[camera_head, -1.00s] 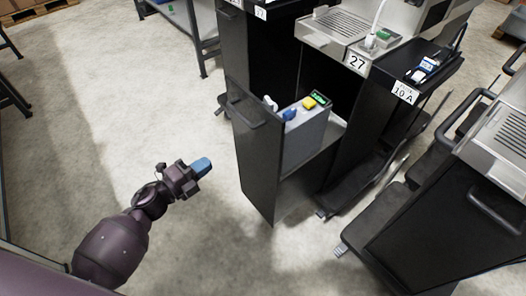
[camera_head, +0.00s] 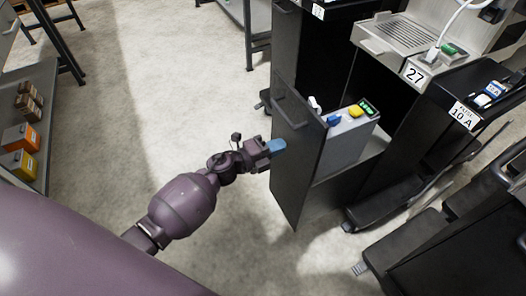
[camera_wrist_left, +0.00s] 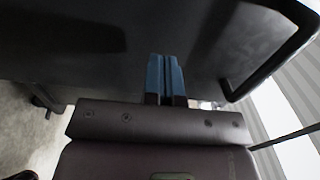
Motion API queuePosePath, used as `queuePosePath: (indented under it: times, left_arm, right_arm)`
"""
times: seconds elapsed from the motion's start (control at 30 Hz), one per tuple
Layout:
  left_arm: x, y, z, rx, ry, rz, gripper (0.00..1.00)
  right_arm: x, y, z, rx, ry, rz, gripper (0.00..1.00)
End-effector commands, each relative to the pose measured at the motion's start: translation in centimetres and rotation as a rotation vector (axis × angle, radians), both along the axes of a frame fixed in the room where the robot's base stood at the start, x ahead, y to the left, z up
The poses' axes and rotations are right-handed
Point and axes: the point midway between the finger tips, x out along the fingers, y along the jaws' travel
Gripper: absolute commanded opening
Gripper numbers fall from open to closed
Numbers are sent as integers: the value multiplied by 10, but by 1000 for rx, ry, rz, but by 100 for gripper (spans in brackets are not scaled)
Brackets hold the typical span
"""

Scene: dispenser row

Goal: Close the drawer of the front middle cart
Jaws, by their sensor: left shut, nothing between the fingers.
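The front middle cart (camera_head: 404,103) is black, with a grey top and a label reading 27. Its drawer (camera_head: 296,172) stands pulled out, with a tall black front panel and a handle (camera_head: 294,109). A grey box (camera_head: 346,143) with blue, yellow and green items on top sits in the drawer. My left gripper (camera_head: 277,147) has blue fingers, shut and empty, at the outer face of the drawer front, below the handle. In the left wrist view the fingers (camera_wrist_left: 164,75) point at the dark panel (camera_wrist_left: 190,35); I cannot tell whether they touch. My right gripper is out of view.
Another black cart (camera_head: 445,240) stands at the lower right, close to the open drawer. A shelf (camera_head: 30,105) with boxes is at the left edge. A grey-framed table (camera_head: 250,30) stands at the back. The floor left of the drawer is clear.

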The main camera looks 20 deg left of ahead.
Motion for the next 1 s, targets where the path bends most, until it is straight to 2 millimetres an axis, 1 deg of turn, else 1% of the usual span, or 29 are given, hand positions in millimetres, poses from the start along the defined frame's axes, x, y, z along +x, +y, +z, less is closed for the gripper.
queuePosePath:
  times: [0.1,0.23,0.77,0.87,1.0]
  left_arm:
    - [11,-10,-2,-2,1,0,0]
    - [18,-15,-1,0,1,0,0]
    - [22,-18,0,-1,1,0,0]
    - [25,-20,0,0,0,-1,0]
    - [35,-28,-1,1,1,-1,0]
  right_arm:
    - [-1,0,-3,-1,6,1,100]
    - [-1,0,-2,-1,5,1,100]
    - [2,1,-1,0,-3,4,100]
    - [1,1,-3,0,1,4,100]
    - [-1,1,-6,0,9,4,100]
